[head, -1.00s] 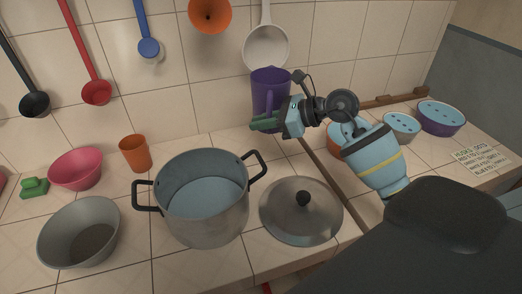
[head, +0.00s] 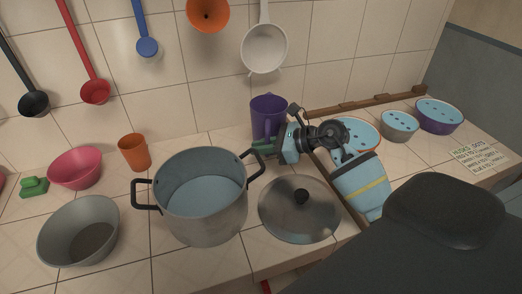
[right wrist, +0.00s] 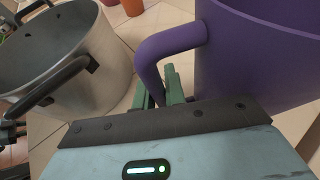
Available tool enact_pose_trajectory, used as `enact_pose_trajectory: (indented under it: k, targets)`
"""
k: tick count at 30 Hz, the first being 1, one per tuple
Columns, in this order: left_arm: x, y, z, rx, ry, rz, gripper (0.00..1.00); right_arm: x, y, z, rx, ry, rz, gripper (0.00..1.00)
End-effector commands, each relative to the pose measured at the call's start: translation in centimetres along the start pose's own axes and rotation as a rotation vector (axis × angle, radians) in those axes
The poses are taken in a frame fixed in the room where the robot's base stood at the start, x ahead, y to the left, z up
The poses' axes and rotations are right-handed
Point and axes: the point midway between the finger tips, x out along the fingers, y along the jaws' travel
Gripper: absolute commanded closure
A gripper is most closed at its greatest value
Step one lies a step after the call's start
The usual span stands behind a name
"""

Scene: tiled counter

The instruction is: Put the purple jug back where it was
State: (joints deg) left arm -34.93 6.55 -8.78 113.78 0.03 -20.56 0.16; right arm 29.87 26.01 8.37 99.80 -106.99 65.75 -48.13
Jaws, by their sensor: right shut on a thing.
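The purple jug (head: 268,114) stands upright by the tiled wall, behind and to the right of the pot, in the head view. My right gripper (head: 264,149) is at the jug's near side, its green fingers low by the handle. In the right wrist view the jug (right wrist: 265,55) fills the right side, and the green fingers (right wrist: 163,88) are shut on its handle. The jug's base is partly hidden, and I cannot tell for sure whether it touches the counter.
A steel pot (head: 202,229) with black handles and its lid (head: 290,222) are close in front. An orange cup (head: 135,153), pink bowl (head: 76,169) and grey bowl (head: 55,245) are left. Dotted bowls (head: 438,117) stand right, past a wooden ledge (head: 365,104). A white strainer (head: 264,48) hangs above.

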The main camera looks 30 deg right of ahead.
Motion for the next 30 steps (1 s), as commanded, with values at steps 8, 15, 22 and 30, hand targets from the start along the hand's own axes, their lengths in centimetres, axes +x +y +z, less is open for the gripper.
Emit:
enact_pose_trajectory:
  k: [8, 15, 22, 30]
  targets:
    - [0.0, 0.0, 0.0, 0.001, 0.000, 0.000, 0.64, 0.6, 0.0, -1.3, -0.003, -0.002, -0.002, 1.00]
    - [0.1, 0.0, 0.3, 0.000, -0.005, 0.000, 0.64, 0.7, 0.0, -1.6, -0.002, 0.000, -0.001, 1.00]
    - [0.1, 0.0, 0.4, 0.000, -0.006, 0.000, 0.64, 0.7, 0.0, -1.7, -0.001, 0.000, -0.001, 0.67]
    - [0.1, 0.0, 0.2, 0.000, -0.004, 0.000, 0.64, 0.7, 0.0, -1.6, -0.001, -0.001, -0.001, 0.66]
